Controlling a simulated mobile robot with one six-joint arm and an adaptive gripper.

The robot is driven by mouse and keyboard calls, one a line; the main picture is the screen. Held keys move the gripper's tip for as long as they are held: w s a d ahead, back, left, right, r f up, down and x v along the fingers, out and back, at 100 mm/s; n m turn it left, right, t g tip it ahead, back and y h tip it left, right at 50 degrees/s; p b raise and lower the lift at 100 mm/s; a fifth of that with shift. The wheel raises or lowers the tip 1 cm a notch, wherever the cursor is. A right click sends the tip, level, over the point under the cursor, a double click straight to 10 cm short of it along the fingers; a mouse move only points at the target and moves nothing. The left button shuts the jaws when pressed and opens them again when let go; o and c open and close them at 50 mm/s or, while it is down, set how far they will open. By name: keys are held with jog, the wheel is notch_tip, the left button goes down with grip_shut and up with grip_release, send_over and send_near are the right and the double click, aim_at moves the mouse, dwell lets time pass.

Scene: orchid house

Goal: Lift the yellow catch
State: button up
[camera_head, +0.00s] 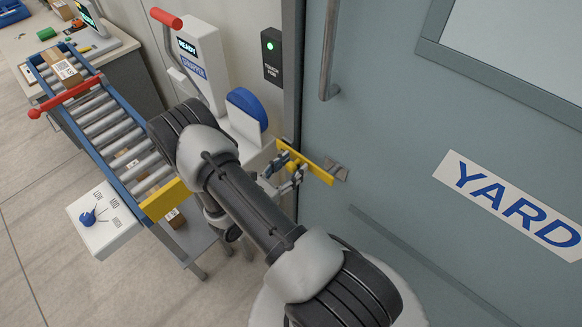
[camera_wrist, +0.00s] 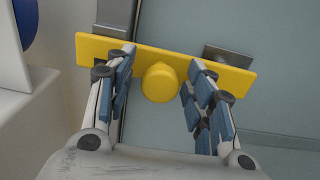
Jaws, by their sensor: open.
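The yellow catch (camera_head: 318,171) is a flat bar lying across the edge of the grey-blue door, with a metal bracket (camera_head: 337,169) at its right end. In the wrist view the yellow catch (camera_wrist: 228,75) spans the picture's upper middle, and a round yellow knob (camera_wrist: 160,83) sticks out from its centre. My gripper (camera_wrist: 161,78) is open, with one finger on each side of the knob. The fingertips overlap the bar in the picture; I cannot tell if they touch it. In the head view my gripper (camera_head: 287,176) is partly hidden by my arm.
The door (camera_head: 400,130) carries a vertical handle (camera_head: 329,50) and a YARD sign (camera_head: 512,205). A black panel with a green light (camera_head: 271,56) is on the wall. A white machine with a red-tipped lever (camera_head: 203,62) and a roller conveyor (camera_head: 105,115) stand left of my arm.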

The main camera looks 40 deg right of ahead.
grip_shut()
dwell(0.5)
